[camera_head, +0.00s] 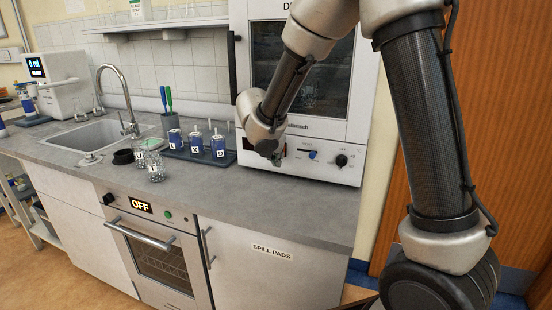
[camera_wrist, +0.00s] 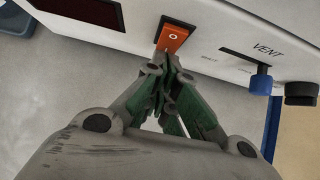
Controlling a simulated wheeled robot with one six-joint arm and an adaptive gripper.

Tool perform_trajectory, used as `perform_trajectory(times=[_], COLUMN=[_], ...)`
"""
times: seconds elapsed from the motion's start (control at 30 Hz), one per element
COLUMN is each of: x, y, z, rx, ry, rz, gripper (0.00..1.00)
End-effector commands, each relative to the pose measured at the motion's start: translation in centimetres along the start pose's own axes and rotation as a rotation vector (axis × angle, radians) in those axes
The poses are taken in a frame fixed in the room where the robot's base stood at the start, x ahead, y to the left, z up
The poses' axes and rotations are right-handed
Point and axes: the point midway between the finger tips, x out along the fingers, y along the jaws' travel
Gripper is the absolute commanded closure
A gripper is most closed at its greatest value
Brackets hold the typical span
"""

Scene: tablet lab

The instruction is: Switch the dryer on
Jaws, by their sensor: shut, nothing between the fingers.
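The dryer is a white cabinet (camera_head: 340,118) with a dark glass door, standing on the counter; my arm hides part of it. An orange switch (camera_wrist: 174,37) is set in its lower front panel, upright in the wrist view. My gripper (camera_wrist: 170,62) is shut and empty, its green-sided fingers pointing at the switch's lower end. I cannot tell whether the tips touch it. In the head view my gripper (camera_head: 276,157) is at the panel's left part, and the switch is hidden behind it.
A dark red display (camera_wrist: 95,10) is left of the switch. A blue vent lever (camera_wrist: 261,80) and a black knob (camera_wrist: 300,92) are to its right. Blue labelled bottles (camera_head: 218,146) and glass beakers (camera_head: 155,168) stand left on the counter. An under-counter oven (camera_head: 160,262) reads OFF.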

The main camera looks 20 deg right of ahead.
Motion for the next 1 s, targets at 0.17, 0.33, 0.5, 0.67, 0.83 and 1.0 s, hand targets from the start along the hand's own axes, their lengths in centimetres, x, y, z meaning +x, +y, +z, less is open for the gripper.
perform_trajectory(times=[0.17, 0.33, 0.5, 0.67, 0.83, 1.0], x=[0.2, 0.6, 0.5, 0.1, -0.6, -0.8], y=[0.0, 0.0, 0.0, 0.1, 0.1, 0.0], z=[0.1, 0.2, 0.3, 0.7, 1.3, 1.4], rx=[0.000, 0.000, 0.000, 0.001, 0.002, 0.002], ry=[0.000, 0.000, 0.000, -0.002, -0.003, -0.003], rz=[-0.001, 0.001, 0.001, 0.001, 0.001, 0.001], gripper=[1.00, 1.00, 1.00, 1.00, 1.00, 1.00])
